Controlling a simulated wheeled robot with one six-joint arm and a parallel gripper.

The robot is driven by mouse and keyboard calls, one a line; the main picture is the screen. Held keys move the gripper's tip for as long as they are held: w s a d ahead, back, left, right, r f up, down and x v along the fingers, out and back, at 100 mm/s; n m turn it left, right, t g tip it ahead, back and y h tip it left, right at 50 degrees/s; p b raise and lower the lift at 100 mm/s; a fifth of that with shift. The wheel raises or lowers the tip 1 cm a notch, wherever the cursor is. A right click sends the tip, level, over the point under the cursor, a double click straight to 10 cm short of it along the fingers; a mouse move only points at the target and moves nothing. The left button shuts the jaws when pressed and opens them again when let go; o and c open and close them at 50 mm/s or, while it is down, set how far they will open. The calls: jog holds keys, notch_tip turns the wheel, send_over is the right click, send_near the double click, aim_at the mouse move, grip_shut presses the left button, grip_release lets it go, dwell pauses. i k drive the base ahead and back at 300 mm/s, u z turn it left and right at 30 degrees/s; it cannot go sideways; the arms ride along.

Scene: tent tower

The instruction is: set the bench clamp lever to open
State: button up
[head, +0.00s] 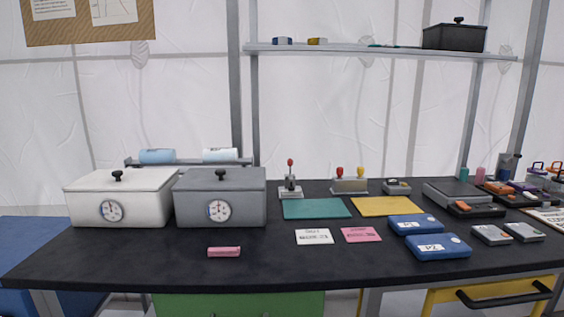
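A small grey device (290,192) with an upright lever topped by a red knob (290,162) stands at the back middle of the black bench. It looks like the bench clamp, though no label on it is readable. To its right is a wider grey box (349,186) with a red knob and a yellow knob on short stems. I cannot tell from this view which position either device's levers mark as open. My gripper is not in view.
A white lidded box (120,198) and grey lidded box (221,200), both with dials, stand left of the lever. The bench's front left is mostly clear.

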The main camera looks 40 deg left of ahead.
aim_at(290, 161)
jog(key=u, duration=0.5)
jog(key=i, duration=0.55)
jog(key=u, duration=0.65)
